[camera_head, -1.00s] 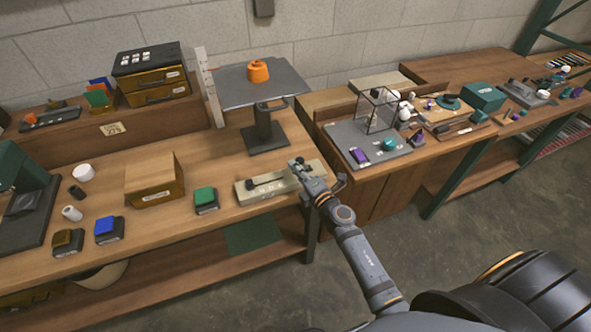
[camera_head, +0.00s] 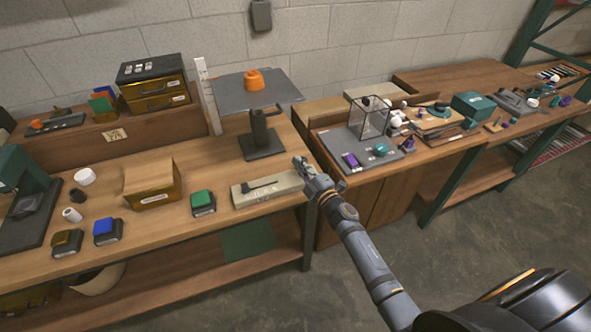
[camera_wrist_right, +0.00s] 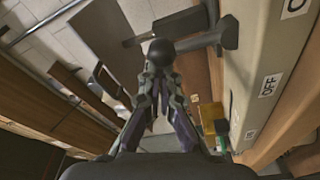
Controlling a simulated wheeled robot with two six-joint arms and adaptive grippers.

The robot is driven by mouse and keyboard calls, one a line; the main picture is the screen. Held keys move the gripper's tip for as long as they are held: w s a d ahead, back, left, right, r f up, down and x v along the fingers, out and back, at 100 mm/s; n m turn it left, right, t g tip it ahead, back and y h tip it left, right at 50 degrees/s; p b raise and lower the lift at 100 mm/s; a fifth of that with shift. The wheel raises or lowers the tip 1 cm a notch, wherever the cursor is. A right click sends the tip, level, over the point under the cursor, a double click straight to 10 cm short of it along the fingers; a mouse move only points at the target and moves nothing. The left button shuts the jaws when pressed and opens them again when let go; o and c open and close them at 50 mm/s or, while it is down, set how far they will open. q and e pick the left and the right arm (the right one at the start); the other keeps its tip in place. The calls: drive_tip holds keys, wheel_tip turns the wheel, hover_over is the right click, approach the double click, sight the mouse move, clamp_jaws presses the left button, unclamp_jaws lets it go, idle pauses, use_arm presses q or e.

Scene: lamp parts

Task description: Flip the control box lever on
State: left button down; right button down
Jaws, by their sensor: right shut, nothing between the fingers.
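The control box (camera_head: 266,196) is a long pale box near the front edge of the wooden bench, with a dark lever strip (camera_head: 262,184) along its top. In the right wrist view the box (camera_wrist_right: 285,60) runs down the right side, with an OFF label (camera_wrist_right: 270,85). My right gripper (camera_head: 300,162) is shut, above and beside the box's right end in the head view. In the wrist view its fingers (camera_wrist_right: 165,95) come together behind a dark round shape; I cannot tell whether this is a lever knob or touches them. My left gripper is out of view.
A dark stand (camera_head: 262,145) with an orange piece (camera_head: 254,80) on its plate stands behind the box. A green-topped block (camera_head: 203,203) and a cardboard box (camera_head: 152,184) lie to its left. A grey tray (camera_head: 345,145) of parts lies to the right.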

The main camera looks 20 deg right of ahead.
drive_tip(key=shift+d+f+m, duration=0.1)
drive_tip(key=shift+d+m, duration=0.5)
drive_tip(key=shift+m, duration=0.4)
drive_tip(key=d+m, duration=0.1)
drive_tip(key=d+m+b, duration=0.1)
drive_tip(key=m, duration=0.1)
drive_tip(key=shift+w+t+h, duration=0.1)
drive_tip(key=shift+t+h, duration=0.2)
drive_tip(key=shift+t, duration=0.1)
drive_tip(key=shift+d, duration=0.3)
drive_tip(key=shift+b, duration=0.3)
